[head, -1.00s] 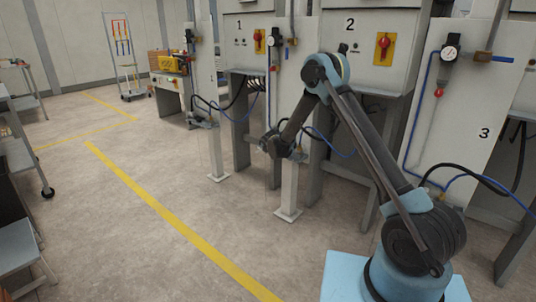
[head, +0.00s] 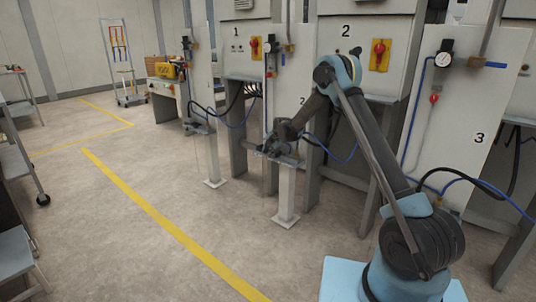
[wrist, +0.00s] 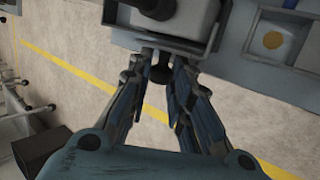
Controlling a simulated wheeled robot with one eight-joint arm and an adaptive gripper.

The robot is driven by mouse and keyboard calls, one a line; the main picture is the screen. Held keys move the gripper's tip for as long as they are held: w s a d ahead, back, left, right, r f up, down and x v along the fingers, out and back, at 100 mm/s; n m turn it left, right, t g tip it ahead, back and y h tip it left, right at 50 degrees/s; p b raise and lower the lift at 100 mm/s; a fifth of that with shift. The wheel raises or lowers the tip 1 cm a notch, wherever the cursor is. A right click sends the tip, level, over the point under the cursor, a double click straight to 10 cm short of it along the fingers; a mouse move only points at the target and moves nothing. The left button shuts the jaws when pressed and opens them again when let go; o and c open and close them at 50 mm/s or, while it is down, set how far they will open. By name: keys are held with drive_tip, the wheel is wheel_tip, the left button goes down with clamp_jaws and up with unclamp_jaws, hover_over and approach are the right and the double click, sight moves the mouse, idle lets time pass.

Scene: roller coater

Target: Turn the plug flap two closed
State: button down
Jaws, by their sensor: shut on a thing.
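In the wrist view, my gripper (wrist: 163,70) has its two fingers closed in around a small dark knob-like part (wrist: 155,74) at the near edge of a grey fixture (wrist: 203,22). I take this part to belong to plug flap two, but its link to the flap is hidden. A black round plug-like piece (wrist: 158,7) sits on the fixture at the top edge. In the head view, my gripper (head: 264,151) is at the top of the grey post (head: 286,195) in front of station 2. The flap is too small there to tell its angle.
A tray compartment with a brass-coloured disc (wrist: 272,40) is at the right in the wrist view. Another post (head: 214,160) stands to the left. Blue and black hoses hang by the cabinets. The floor (head: 130,215) left of the post is clear.

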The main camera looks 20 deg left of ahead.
drive_tip(key=shift+w+d, duration=0.15)
drive_tip(key=shift+d, duration=0.05)
drive_tip(key=c, duration=1.4)
unclamp_jaws()
drive_tip(key=shift+c, duration=0.2)
drive_tip(key=shift+a, duration=0.1)
drive_tip(key=v, duration=1.2)
drive_tip(key=shift+f, duration=0.1)
